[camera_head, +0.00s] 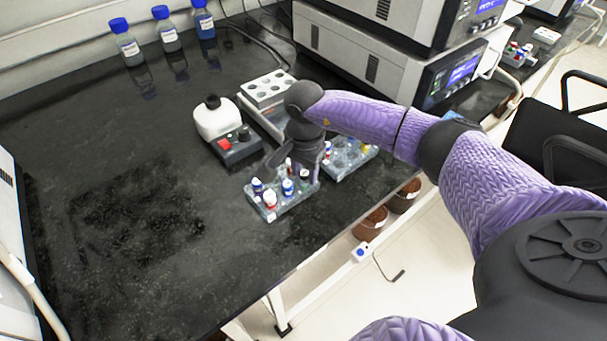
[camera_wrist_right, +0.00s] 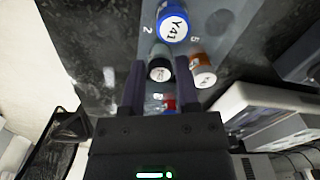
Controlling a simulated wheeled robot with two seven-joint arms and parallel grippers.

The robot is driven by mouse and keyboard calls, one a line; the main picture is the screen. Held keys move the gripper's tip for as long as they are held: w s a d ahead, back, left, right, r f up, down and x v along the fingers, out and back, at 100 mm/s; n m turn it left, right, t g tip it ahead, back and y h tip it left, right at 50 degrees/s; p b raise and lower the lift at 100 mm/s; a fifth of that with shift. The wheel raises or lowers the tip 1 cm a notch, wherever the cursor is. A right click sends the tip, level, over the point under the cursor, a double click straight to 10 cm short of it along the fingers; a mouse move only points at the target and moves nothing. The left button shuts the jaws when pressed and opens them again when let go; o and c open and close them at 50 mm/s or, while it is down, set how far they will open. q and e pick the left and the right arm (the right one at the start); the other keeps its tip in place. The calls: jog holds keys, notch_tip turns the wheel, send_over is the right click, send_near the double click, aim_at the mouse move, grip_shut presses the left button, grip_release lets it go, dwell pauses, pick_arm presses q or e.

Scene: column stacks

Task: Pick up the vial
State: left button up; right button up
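Several capped vials stand in a grey rack (camera_head: 282,207) near the table's front edge. My left gripper is out of view.
A second rack (camera_head: 352,162) with vials stands right of the first. A white device (camera_head: 215,118) and a white block with holes (camera_head: 267,88) stand behind. Blue-capped bottles (camera_head: 168,35) line the back. Large instruments (camera_head: 365,60) stand at back right.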

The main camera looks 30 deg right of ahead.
aim_at(304, 173)
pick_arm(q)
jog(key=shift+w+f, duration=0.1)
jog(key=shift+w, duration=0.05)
pick_arm(e)
jog(key=shift+f, duration=0.3)
grip_shut()
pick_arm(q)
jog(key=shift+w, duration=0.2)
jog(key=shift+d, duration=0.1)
pick_arm(e)
notch_tip(304, 173, up, 10)
jog(key=p, duration=0.3)
jog(key=shift+f, duration=0.1)
jog(key=shift+r, duration=0.2)
jog(key=shift+c, duration=1.4)
grip_release()
jog(key=shift+c, duration=1.2)
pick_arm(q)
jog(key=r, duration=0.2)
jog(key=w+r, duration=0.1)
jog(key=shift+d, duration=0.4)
pick_arm(e)
grip_shut()
